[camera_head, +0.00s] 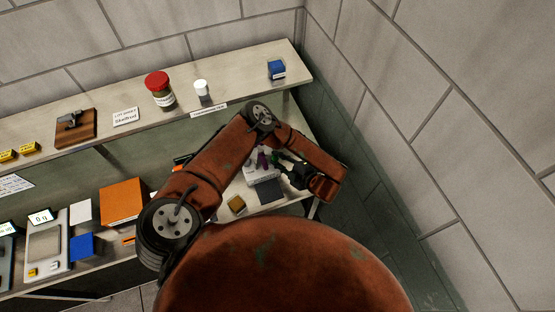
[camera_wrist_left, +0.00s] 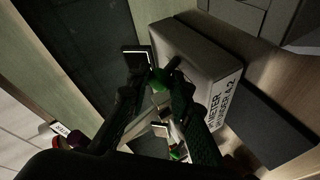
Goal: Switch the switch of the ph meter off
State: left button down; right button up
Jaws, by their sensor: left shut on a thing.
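The pH meter (camera_head: 258,174) is a pale box on the lower bench at the right end, partly behind my left arm in the head view. My right gripper is not in view.
A dark grey pad (camera_head: 269,191) and a small yellow-brown block (camera_head: 236,204) lie in front of the meter. An orange box (camera_head: 123,201) and a scale (camera_head: 46,246) stand farther left. The shelf above holds a red-lidded jar (camera_head: 159,90). A block wall closes the right side.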

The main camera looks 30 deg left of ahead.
pick_arm(q)
jog(key=c, duration=1.7)
grip_release()
